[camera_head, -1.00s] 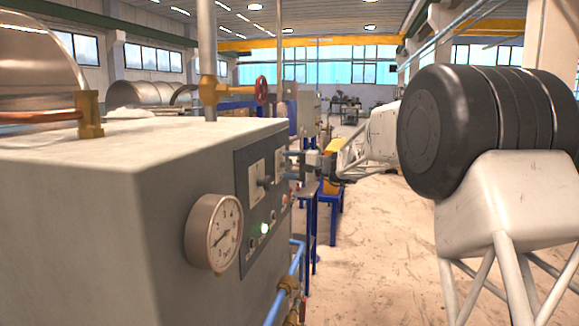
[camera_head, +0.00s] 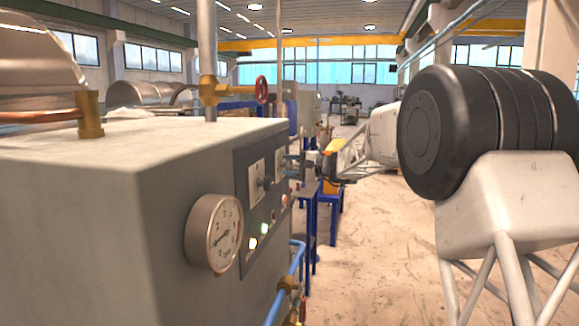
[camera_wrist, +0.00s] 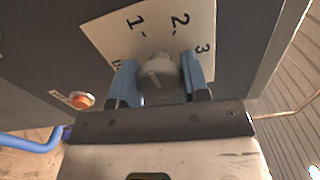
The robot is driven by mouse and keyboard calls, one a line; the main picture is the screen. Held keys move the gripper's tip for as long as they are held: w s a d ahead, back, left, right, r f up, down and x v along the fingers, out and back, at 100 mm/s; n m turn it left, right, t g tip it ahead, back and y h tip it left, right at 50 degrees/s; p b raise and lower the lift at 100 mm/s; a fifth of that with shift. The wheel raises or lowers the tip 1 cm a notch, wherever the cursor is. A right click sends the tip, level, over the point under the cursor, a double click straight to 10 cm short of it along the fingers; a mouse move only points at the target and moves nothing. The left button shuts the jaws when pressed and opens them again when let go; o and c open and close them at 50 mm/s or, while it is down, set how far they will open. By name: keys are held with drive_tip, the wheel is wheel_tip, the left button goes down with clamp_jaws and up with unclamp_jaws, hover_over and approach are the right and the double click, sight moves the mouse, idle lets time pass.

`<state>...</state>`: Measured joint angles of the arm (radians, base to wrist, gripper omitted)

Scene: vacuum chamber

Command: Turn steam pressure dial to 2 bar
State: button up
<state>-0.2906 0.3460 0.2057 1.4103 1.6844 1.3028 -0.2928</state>
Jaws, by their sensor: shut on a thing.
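The steam pressure dial (camera_wrist: 156,82) is a round grey knob in the wrist view. Behind it is a pale scale plate (camera_wrist: 148,24) marked 1, 2, 3 and "bar". My gripper (camera_wrist: 160,72) is shut on the knob, one blue finger on each side. A short line shows on the knob's face, but I cannot tell exactly which mark it faces. In the head view my gripper (camera_head: 294,163) reaches the front panel (camera_head: 255,205) of the grey cabinet from the right; the gripped knob is hard to make out there.
A round pressure gauge (camera_head: 213,234) sits on the cabinet (camera_head: 80,230) nearer the camera. Lit lamps (camera_head: 252,243) are on the panel. Blue pipes (camera_head: 288,285) run below it. An orange-red button (camera_wrist: 82,100) is beside the dial. Open floor (camera_head: 375,240) lies to the right.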

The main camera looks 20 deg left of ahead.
drive_tip(key=m, duration=0.4)
drive_tip(key=shift+m, duration=2.2)
drive_tip(key=o, duration=0.9)
drive_tip(key=shift+d, duration=0.15)
drive_tip(key=shift+d, duration=3.75)
